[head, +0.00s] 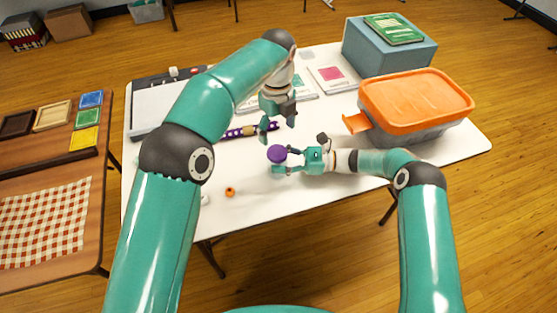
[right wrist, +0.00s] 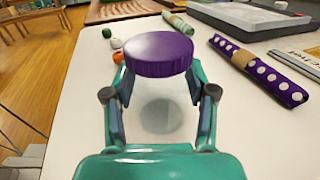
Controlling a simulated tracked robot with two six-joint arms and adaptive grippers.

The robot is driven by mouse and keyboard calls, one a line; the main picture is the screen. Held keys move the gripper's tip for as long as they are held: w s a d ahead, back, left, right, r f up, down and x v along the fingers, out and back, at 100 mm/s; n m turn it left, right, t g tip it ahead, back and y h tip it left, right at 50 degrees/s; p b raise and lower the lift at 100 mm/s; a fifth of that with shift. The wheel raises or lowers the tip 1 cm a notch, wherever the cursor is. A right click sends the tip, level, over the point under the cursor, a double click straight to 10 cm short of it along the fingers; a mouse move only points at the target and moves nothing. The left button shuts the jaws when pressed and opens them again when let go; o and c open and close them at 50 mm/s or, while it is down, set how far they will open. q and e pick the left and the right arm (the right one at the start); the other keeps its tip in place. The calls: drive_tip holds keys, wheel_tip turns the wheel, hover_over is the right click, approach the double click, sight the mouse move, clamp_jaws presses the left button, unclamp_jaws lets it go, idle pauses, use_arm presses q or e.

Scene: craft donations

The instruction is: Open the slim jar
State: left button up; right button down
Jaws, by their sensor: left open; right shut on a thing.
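The slim jar shows as a purple lid (head: 277,152) on a clear body, upright at the middle of the white table. The lid also shows large in the right wrist view (right wrist: 158,55). My right gripper (head: 280,171) is shut on the jar's clear body, below the lid; in the right wrist view its fingers (right wrist: 160,115) stand either side of the see-through glass. The lid appears to sit on the jar. My left gripper (head: 278,121) is open and empty, pointing down above and behind the lid, apart from it.
A purple dotted roll (head: 238,133) lies behind the jar. A small orange ball (head: 230,192) and a white one (head: 207,199) lie front left. An orange-lidded bin (head: 415,97) and a blue box (head: 385,55) stand at the right. The front of the table is mostly clear.

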sight(277, 152)
use_arm(q)
drive_tip(key=m, duration=0.8)
drive_tip(key=shift+m, duration=0.3)
drive_tip(key=shift+f, duration=4)
